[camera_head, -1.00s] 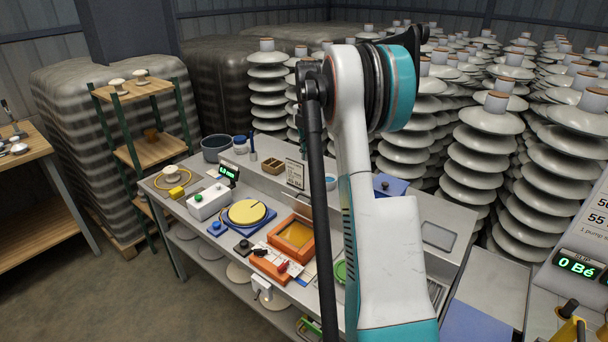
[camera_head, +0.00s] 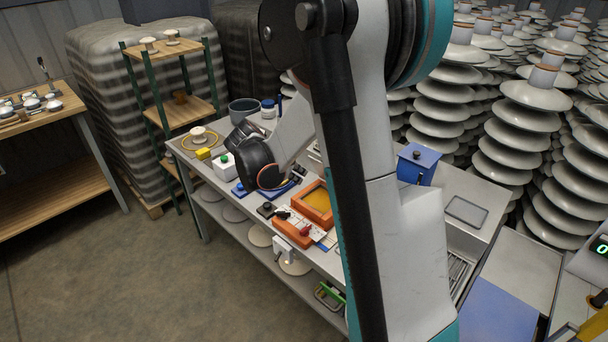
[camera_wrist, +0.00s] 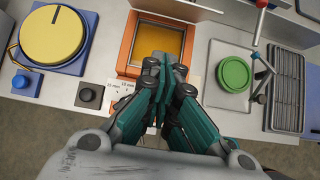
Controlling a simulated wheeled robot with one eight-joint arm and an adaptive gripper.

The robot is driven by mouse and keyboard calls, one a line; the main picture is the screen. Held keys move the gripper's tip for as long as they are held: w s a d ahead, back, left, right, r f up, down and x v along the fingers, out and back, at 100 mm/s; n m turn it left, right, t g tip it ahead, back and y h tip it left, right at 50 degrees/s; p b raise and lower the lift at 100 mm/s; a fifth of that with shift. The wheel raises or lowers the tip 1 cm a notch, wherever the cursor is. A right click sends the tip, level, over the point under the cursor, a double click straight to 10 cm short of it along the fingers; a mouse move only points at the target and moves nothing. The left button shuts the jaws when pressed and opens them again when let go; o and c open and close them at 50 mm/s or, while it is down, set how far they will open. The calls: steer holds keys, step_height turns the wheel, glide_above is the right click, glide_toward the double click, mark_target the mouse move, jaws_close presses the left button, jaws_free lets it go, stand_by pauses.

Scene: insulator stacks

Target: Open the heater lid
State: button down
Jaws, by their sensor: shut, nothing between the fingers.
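An orange box (camera_head: 318,204) with an amber panel inside its frame sits on the grey bench. It looks like the heater, but no label confirms this. In the wrist view the orange box (camera_wrist: 156,44) lies directly ahead of my gripper. I cannot tell whether the amber panel is the lid or a surface inside. My gripper (camera_wrist: 162,66) is shut and empty. Its fingertips overlap the near part of the box in the picture; contact cannot be told. In the head view the fingers are hidden by my arm.
A green disc (camera_wrist: 234,74), a red-topped lever (camera_wrist: 260,40) and a slatted tray (camera_wrist: 288,92) are to the right. A blue box (camera_head: 416,164) stands farther along the bench.

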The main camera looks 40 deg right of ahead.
steer(key=w+d+f+b, duration=0.1)
steer(key=d+f+b, duration=0.2)
steer(key=d, duration=0.6)
steer(key=shift+w+f, duration=0.15)
steer(key=shift+f, duration=0.6)
